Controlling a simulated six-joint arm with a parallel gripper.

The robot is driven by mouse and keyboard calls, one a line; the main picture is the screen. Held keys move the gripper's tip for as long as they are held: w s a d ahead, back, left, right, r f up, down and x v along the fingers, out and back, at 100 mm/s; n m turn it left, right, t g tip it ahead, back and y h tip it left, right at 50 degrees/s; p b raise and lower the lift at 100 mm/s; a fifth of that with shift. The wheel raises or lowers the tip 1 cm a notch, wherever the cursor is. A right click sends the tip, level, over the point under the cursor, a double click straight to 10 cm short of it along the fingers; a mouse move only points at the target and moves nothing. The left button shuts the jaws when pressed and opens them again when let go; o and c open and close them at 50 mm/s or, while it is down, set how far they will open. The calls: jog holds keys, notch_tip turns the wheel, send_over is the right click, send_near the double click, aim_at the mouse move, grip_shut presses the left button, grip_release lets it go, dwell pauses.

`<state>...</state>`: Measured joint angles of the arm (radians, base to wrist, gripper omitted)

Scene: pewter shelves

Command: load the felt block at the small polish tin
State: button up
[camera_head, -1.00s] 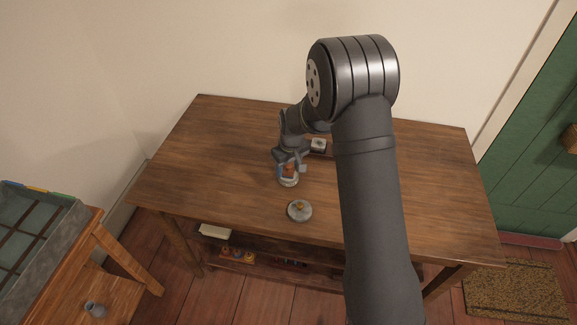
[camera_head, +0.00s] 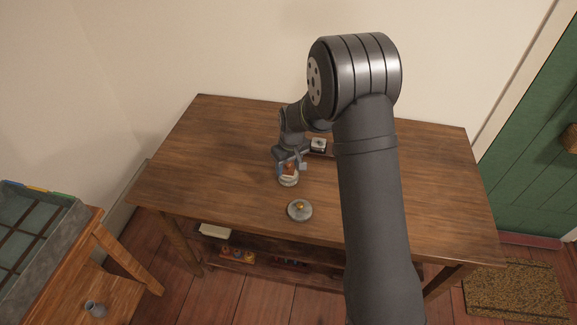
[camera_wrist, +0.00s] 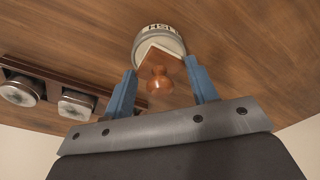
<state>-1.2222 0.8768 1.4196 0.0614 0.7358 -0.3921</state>
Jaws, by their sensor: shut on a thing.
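The felt block is a reddish-brown wooden piece with a round knob and a pale layer beneath; it shows in the wrist view (camera_wrist: 160,84) and the head view (camera_head: 289,168). My gripper, with blue fingers (camera_wrist: 162,68), is shut on the felt block; it also shows in the head view (camera_head: 291,166). A round pale tin with dark lettering (camera_wrist: 158,29) lies just beyond the block in the wrist view and under it in the head view (camera_head: 288,182). The block hides part of the tin's top. I cannot tell whether they touch.
A round grey lid-like disc with a brass knob (camera_head: 299,211) lies in front of the tin. The table's left side (camera_head: 200,150) is clear. My arm covers the right middle.

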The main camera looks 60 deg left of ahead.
jog(key=shift+r, duration=3.15)
